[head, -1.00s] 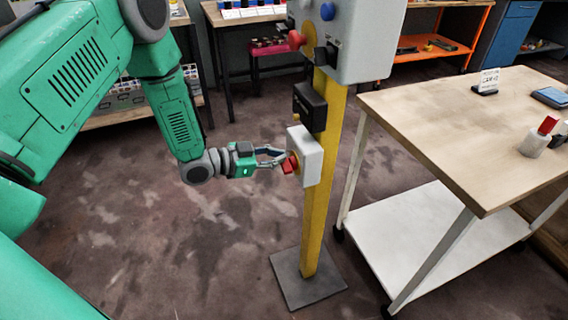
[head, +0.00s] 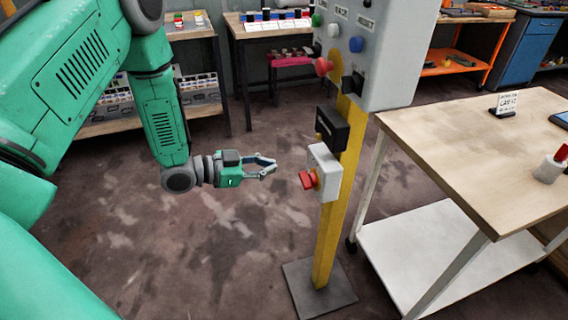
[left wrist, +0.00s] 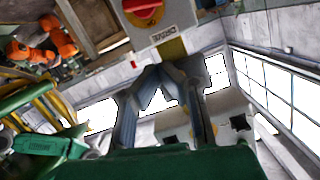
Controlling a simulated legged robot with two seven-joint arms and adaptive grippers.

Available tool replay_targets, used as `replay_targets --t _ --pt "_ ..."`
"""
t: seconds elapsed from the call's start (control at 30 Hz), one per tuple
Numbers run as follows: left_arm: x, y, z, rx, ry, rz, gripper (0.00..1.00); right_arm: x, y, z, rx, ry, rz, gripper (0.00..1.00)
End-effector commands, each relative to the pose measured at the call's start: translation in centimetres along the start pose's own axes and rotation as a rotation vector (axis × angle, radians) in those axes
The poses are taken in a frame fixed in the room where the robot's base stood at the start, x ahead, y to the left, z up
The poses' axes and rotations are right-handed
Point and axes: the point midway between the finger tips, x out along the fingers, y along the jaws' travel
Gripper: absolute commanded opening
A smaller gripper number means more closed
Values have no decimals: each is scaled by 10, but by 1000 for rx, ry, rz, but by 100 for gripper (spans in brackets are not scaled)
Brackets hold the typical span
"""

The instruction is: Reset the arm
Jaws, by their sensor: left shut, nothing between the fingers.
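My left gripper (head: 272,168) is shut and empty, left of the yellow post (head: 340,215). A clear gap separates it from the red knob (head: 308,180) on the white switch box (head: 325,165). In the left wrist view its fingers (left wrist: 163,75) converge, and a red knob (left wrist: 143,12) on a labelled box shows beyond them at the top. My left arm (head: 165,115) comes in from the left, with its forearm hanging down to the wrist. My right gripper is not in view.
A black box (head: 332,128) sits above the switch box. A grey control panel (head: 385,60) with coloured buttons tops the post, which stands on a dark base plate (head: 320,288). A wooden-topped cart (head: 470,135) stands at right. Open floor lies below the gripper.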

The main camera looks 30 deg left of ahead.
Motion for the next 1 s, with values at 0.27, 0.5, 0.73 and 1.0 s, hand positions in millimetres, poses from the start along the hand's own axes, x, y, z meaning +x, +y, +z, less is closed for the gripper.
replay_targets --t 0.27,0.5,0.73,1.0 --pt "-10 -1 2 -3 1 1 0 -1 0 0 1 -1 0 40" --pt "-11 -1 2 -3 2 1 0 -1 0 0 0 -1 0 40" --pt "-9 1 2 -7 -7 1 0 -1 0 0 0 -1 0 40" --pt "-4 81 74 -269 -405 -61 0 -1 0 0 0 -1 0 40"
